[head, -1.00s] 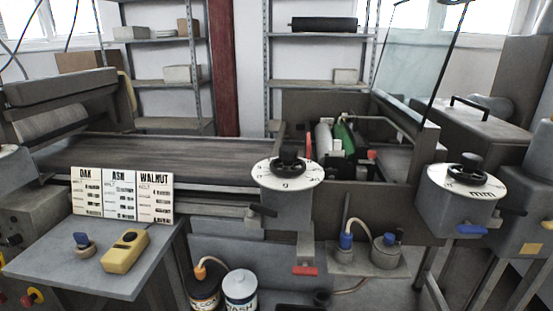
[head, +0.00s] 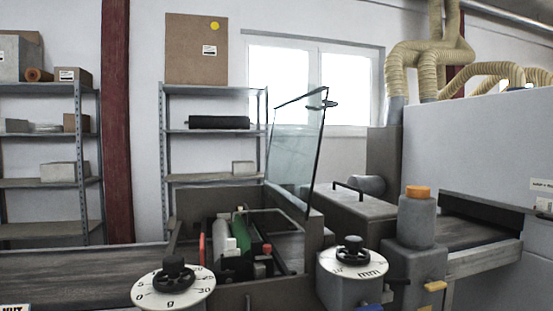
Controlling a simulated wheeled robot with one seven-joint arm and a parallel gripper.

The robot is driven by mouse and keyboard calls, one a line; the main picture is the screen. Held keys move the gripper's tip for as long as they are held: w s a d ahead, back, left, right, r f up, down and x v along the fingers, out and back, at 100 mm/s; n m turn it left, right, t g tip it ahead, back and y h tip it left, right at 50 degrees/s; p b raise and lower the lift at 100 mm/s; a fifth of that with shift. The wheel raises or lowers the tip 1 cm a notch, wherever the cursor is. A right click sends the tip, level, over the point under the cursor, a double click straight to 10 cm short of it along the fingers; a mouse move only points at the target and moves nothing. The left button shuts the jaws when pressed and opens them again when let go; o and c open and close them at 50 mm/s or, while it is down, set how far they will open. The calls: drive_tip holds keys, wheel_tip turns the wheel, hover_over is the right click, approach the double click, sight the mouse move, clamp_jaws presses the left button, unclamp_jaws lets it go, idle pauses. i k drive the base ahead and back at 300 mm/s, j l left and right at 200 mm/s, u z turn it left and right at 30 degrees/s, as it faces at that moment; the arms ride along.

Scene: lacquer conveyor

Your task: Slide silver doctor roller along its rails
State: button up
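In the head view, the silver doctor roller (head: 219,236) lies in the open coating head, left of a green roller (head: 241,231). It looks pale grey, and only part of it shows above the housing. A dark frame bar (head: 276,210) runs beside the rollers; I cannot make out which edges are the rails. A red handle (head: 202,247) stands at the left of the silver roller, and a red knob (head: 267,248) sits at the right. My gripper is not in view.
A tilted glass guard (head: 296,150) stands raised behind the rollers. Dial wheels marked g (head: 172,287) and mm (head: 352,262) stick out in front. The conveyor belt (head: 80,262) runs left. A grey post with an orange cap (head: 418,192) stands right.

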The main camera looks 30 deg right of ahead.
sight(226, 268)
drive_tip(key=i+l+u, duration=0.1)
drive_tip(key=l, duration=0.5)
drive_tip(key=i+l+u, duration=0.15)
drive_tip(key=l, duration=0.45)
drive_tip(key=i+l+u, duration=0.1)
drive_tip(key=i+l, duration=0.15)
drive_tip(key=l, duration=0.4)
drive_tip(key=i+l+u, duration=0.15)
drive_tip(key=l, duration=0.45)
drive_tip(key=l+u, duration=0.1)
drive_tip(key=l, duration=0.55)
